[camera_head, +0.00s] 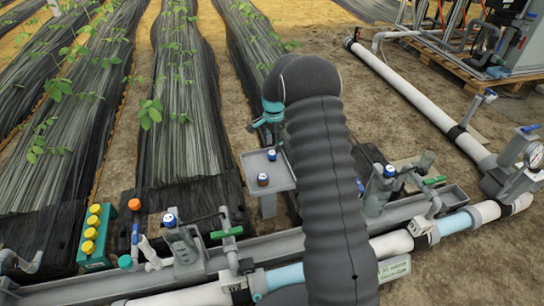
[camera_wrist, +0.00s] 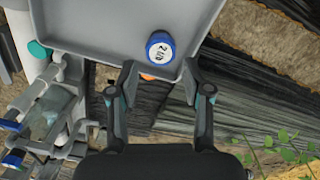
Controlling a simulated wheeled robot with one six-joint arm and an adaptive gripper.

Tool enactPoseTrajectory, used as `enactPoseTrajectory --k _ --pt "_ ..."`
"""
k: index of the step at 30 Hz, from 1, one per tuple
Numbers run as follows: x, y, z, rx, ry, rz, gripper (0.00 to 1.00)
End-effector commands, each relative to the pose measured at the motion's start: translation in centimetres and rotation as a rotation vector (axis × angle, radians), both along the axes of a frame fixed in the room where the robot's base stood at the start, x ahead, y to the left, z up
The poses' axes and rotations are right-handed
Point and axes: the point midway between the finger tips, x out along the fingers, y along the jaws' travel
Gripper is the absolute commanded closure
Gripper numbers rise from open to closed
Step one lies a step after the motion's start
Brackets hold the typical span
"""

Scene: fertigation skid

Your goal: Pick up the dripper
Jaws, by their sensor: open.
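A dripper (camera_wrist: 161,45) with a blue ring and a white top marked "2 L/h" sits on a grey tray (camera_wrist: 100,22), near its rim. The dark one is not seen in the wrist view. My gripper (camera_wrist: 160,71) is open and empty. Its fingertips are apart, just short of the blue dripper in the picture, one to each side. In the head view my arm hides most of the gripper.
Pipes and valves with blue caps (camera_head: 182,240) run along the front. A green rack with yellow-topped items (camera_head: 91,235) stands at left, beside an orange-topped item (camera_head: 134,204). Black-covered plant rows (camera_head: 185,90) lie behind.

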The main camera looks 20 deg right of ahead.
Motion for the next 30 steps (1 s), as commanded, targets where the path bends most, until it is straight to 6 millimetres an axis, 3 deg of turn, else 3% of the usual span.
enactPoseTrajectory --k 13,21,25,30 --pt "-0.1 0.5 -4.8 0.000 0.001 0.001 0.51" --pt "-0.1 0.5 -5.2 0.000 -0.001 0.000 0.51" --pt "-0.1 0.5 -5.1 0.000 -0.001 0.000 0.82" --pt "-0.1 0.5 -5.1 0.000 -0.001 0.000 0.82"
